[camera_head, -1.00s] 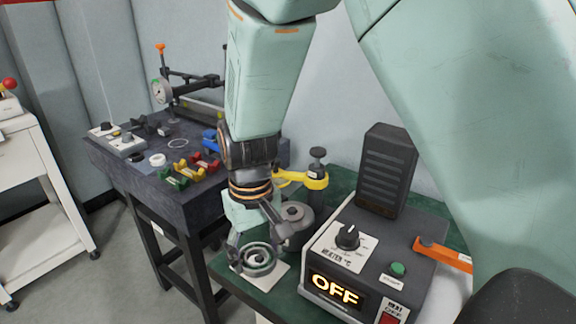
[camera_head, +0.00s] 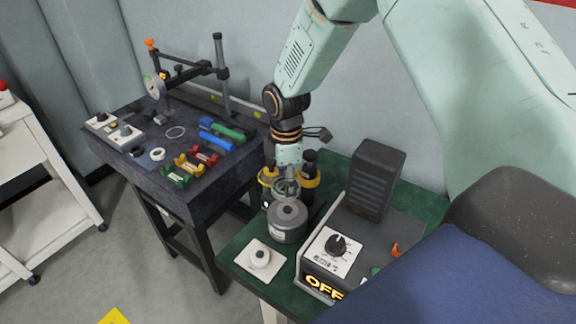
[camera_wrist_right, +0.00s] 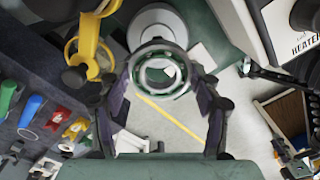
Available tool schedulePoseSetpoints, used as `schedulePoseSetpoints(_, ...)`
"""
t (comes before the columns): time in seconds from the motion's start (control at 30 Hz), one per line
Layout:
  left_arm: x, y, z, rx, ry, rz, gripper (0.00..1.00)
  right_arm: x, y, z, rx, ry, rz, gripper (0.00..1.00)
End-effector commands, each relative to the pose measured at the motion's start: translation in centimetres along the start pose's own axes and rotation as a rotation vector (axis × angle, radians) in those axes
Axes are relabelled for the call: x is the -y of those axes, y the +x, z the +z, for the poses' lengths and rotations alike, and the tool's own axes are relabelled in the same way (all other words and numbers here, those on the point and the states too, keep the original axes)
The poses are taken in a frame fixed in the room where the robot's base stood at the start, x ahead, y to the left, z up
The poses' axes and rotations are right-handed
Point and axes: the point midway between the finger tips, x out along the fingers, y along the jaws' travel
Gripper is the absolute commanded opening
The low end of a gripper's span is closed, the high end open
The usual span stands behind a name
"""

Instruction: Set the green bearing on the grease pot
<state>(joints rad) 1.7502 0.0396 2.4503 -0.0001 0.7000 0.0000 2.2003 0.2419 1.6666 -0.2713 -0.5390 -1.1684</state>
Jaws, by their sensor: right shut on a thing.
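My right gripper (camera_head: 287,180) is shut on the green bearing (camera_wrist_right: 136,66), a ring with a dull green band. In the right wrist view the ring sits between the two fingertips (camera_wrist_right: 160,82), with its open centre facing the camera. In the head view the bearing is small and partly hidden by the fingers. The grease pot (camera_head: 286,232) is a grey round pot with a lighter top, just below the gripper. In the right wrist view the pot (camera_wrist_right: 157,22) shows behind the bearing. I cannot tell whether bearing and pot touch. My left gripper is not in view.
A heater box reading OFF (camera_head: 318,268) stands close right. A yellow clamp (camera_head: 312,181) stands behind the pot. A dark side table (camera_head: 120,165) holds several coloured parts.

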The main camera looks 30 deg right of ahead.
Motion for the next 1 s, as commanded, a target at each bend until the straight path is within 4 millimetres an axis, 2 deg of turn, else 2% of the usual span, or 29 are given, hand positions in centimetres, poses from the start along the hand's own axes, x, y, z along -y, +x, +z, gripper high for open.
schedulePoseSetpoints(0.07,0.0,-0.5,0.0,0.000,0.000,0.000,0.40,-0.3,-0.2,0.4,0.003,-0.023,0.001,0.21)
schedulePoseSetpoints(0.23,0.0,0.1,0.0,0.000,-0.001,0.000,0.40,-0.6,0.5,0.6,0.004,-0.037,0.003,0.21)
schedulePoseSetpoints(0.7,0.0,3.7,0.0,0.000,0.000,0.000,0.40,-0.7,4.2,0.5,0.004,-0.034,0.003,0.21)
schedulePoseSetpoints(1.0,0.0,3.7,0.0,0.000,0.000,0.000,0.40,-0.7,4.2,0.5,0.004,-0.033,0.003,0.21)
